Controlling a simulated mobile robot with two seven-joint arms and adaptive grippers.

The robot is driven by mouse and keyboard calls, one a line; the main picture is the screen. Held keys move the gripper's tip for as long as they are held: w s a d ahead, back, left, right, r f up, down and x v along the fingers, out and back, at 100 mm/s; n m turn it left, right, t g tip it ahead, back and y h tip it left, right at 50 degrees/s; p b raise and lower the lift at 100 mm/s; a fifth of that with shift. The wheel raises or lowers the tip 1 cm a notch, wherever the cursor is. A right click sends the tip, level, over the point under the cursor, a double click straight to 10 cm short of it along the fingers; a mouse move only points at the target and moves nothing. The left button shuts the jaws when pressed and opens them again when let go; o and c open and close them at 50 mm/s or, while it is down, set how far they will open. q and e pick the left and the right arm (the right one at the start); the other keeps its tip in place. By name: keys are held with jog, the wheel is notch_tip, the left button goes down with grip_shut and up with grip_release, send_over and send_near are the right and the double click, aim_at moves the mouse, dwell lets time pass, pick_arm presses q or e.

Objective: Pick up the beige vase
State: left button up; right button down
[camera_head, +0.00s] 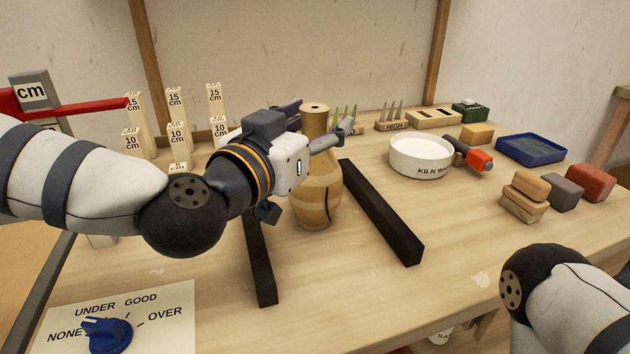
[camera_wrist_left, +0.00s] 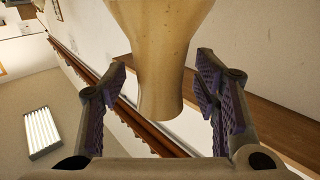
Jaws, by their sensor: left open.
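The beige vase (camera_head: 318,190) stands upright on the table between two dark bars, with a narrow neck and a wider banded body. My left gripper (camera_head: 318,168) is at the vase, partly in front of it, with its fingers spread. In the left wrist view the vase's neck (camera_wrist_left: 162,85) shows between the two open fingers of the left gripper (camera_wrist_left: 162,95), with a gap on each side. My right arm shows at the lower right of the head view; its gripper is out of the picture.
Dark bars (camera_head: 382,212) and (camera_head: 258,262) lie beside the vase. A white kiln wash bowl (camera_head: 420,157) stands to the right, with blocks (camera_head: 525,192) and a blue tray (camera_head: 530,149) beyond. Height blocks (camera_head: 178,138) stand at the back left. A dial card (camera_head: 160,300) lies front left.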

pick_arm(q)
jog(key=shift+r, duration=0.1)
grip_shut()
